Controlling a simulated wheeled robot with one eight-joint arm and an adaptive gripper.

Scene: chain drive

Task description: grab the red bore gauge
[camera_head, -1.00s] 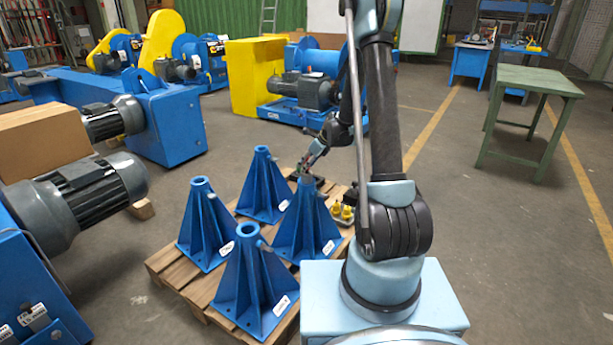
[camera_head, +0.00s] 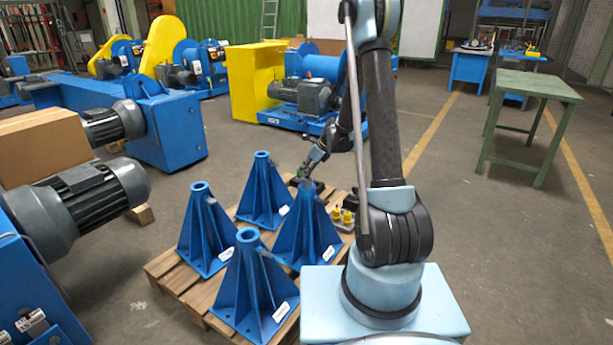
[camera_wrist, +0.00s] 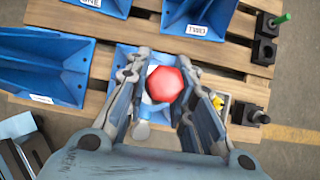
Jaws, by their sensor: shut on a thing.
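The red bore gauge (camera_wrist: 164,84) shows in the wrist view as a red, faceted, rounded head with a pale part beside it. My gripper (camera_wrist: 160,95) is around it, with a finger on each side, shut on it. Its lower part is hidden below the head and by the fingers. The gauge cannot be made out there.
Several blue stands (camera_head: 256,290) stand on a wooden pallet (camera_head: 175,280) close to my gripper. A tray with yellow pieces (camera_head: 342,216) lies at the pallet's right edge. Black blocks (camera_wrist: 265,48), one with a green handle, lie nearby.

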